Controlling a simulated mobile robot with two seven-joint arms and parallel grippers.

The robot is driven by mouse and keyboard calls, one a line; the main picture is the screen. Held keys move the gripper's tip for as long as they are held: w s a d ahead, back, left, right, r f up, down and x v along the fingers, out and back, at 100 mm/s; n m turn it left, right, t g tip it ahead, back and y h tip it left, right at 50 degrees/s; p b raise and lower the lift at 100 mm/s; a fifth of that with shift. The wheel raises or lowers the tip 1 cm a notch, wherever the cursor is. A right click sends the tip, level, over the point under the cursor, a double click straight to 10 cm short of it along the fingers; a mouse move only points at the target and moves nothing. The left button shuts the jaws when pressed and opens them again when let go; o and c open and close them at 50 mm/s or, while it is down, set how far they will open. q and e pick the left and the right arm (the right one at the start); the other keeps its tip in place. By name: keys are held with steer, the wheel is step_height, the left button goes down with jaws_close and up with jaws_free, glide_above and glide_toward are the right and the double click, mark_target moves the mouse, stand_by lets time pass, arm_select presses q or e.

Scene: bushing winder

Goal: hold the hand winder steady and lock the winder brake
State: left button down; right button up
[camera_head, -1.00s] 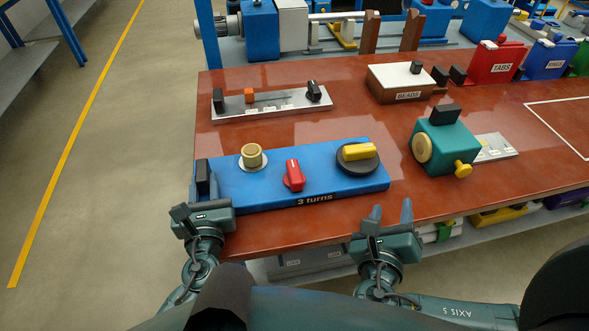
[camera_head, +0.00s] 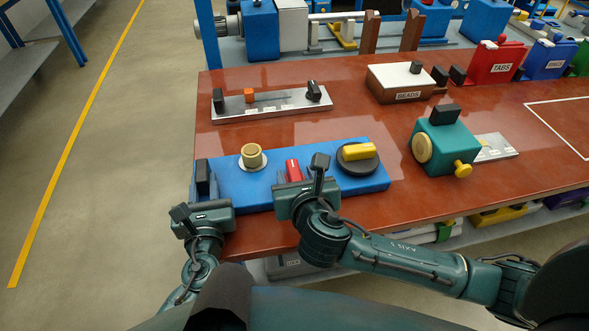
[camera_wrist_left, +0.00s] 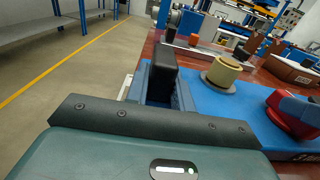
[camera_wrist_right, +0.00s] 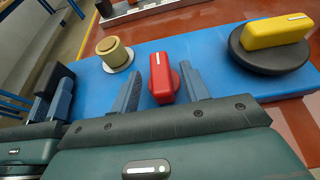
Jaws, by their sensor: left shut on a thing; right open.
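The hand winder is a blue base (camera_head: 225,175) near the table's front edge, with a tan spool (camera_head: 252,156), a red knob (camera_head: 293,170) and a yellow handle (camera_head: 359,151) on a dark disc. My left gripper (camera_head: 203,190) is shut on the black block (camera_wrist_left: 162,75) at the base's left end. My right gripper (camera_wrist_right: 158,88) is open, its fingers on either side of the red knob, which also shows in the right wrist view (camera_wrist_right: 161,75). Small gaps seem to show between fingers and knob. In the head view my right gripper partly hides the knob.
A metal strip (camera_head: 275,103) with an orange block and black parts lies behind the winder. A teal device (camera_head: 446,145) with yellow knobs stands to the right. A brown beads box (camera_head: 400,85) is further back. Bare red tabletop lies between them.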

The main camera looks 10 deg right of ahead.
steer(key=shift+x, duration=1.35)
steer(key=shift+c, duration=0.3)
steer(key=c, duration=0.9)
